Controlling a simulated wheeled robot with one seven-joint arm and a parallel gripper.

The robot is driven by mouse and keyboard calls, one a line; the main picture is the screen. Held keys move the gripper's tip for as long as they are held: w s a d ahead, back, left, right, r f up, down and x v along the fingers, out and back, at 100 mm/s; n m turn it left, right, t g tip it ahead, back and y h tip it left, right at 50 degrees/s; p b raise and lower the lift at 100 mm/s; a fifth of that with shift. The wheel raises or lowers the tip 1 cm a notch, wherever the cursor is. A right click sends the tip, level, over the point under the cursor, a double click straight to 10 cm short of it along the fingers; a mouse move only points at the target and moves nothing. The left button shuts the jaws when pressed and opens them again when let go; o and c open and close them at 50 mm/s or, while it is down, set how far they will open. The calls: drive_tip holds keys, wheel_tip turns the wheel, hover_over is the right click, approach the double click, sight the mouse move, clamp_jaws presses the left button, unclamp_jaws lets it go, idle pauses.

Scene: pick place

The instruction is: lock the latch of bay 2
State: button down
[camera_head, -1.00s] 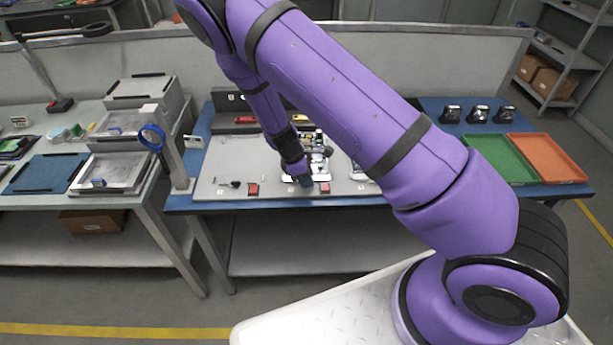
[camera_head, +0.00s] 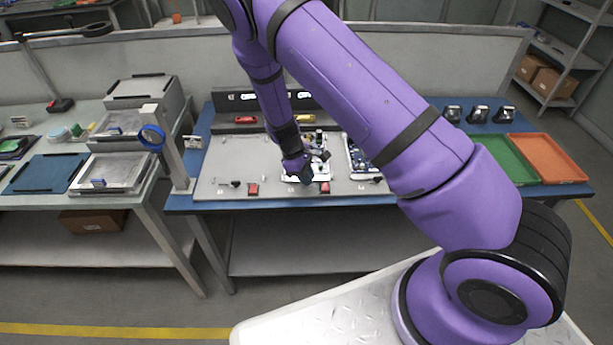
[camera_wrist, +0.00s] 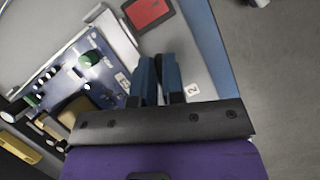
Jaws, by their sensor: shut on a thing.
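My gripper (camera_head: 305,178) is down at the front edge of the grey fixture plate (camera_head: 222,165), at the middle bay. In the wrist view my gripper's two blue fingers (camera_wrist: 160,62) are close together, shut on the small latch of bay 2, which they almost wholly hide. The label "2" (camera_wrist: 192,90) lies right beside the fingers. The bay's circuit board (camera_wrist: 90,68) lies flat next to them and also shows partly behind my gripper in the head view. I cannot tell the latch's exact angle.
Red blocks (camera_head: 253,189) (camera_head: 325,187) sit along the plate's front edge. Another board (camera_head: 358,155) lies in the bay to the right. Green (camera_head: 506,158) and orange (camera_head: 548,158) trays are at the right. A blue ring on a post (camera_head: 152,137) stands left of the plate.

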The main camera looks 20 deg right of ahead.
drive_tip(key=m+g+y, duration=0.1)
drive_tip(key=m, duration=0.2)
drive_tip(key=shift+d+m, duration=0.1)
drive_tip(key=shift+m, duration=0.3)
drive_tip(key=m+y, duration=0.1)
drive_tip(key=m, duration=0.2)
drive_tip(key=shift+m+g, duration=0.3)
drive_tip(key=m+y, duration=0.1)
drive_tip(key=m, duration=0.2)
drive_tip(key=m+y, duration=0.1)
drive_tip(key=m, duration=0.2)
drive_tip(key=shift+y, duration=0.4)
drive_tip(key=shift+m, duration=0.3)
drive_tip(key=c, duration=1.2)
unclamp_jaws()
drive_tip(key=shift+w+r, duration=0.1)
drive_tip(key=v, duration=1)
drive_tip(key=shift+d+r, duration=0.25)
drive_tip(key=shift+r, duration=0.05)
